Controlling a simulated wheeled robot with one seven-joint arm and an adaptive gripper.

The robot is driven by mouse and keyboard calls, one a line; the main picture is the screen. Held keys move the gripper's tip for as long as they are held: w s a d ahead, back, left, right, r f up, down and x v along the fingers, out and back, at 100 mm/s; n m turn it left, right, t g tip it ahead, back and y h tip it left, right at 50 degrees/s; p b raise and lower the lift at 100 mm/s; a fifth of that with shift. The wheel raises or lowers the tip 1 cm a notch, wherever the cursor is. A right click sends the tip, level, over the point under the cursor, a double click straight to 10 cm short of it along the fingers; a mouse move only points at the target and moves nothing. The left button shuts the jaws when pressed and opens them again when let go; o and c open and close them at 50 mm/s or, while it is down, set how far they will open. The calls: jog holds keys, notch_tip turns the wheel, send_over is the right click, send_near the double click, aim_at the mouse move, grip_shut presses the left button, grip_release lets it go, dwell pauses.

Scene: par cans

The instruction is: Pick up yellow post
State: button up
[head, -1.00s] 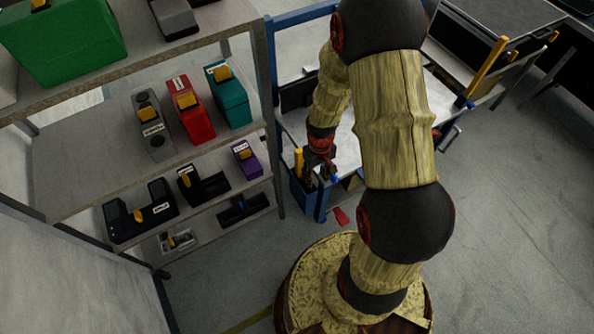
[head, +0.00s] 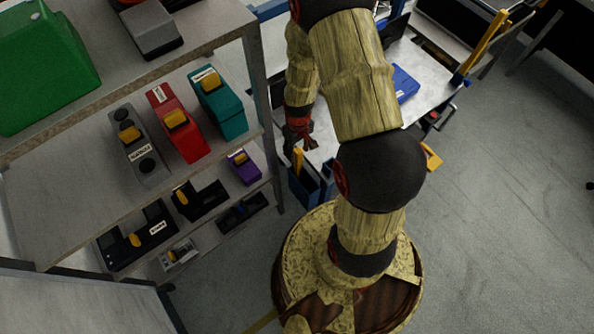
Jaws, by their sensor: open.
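A short yellow post (head: 298,158) stands upright in a blue bin (head: 304,188) at the table's near left corner. My gripper (head: 304,144) is open, just above and beside the top of this post. I cannot tell whether its fingers touch the post or are around it. A second, longer yellow post (head: 484,46) leans at the right end of the table, well away from my gripper. The lower part of the short post is hidden inside the bin.
A grey shelf rack (head: 60,205) on the left holds several labelled boxes, including a red one (head: 178,125) and a teal one (head: 217,100). A blue item (head: 404,83) lies on the metal table (head: 420,62).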

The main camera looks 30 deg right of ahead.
notch_tip(320, 180, down, 5)
jog(key=b, duration=0.2)
jog(key=shift+f+b, duration=0.15)
jog(key=shift+b, duration=0.15)
jog(key=c, duration=0.3)
jog(key=c, duration=0.8)
grip_shut()
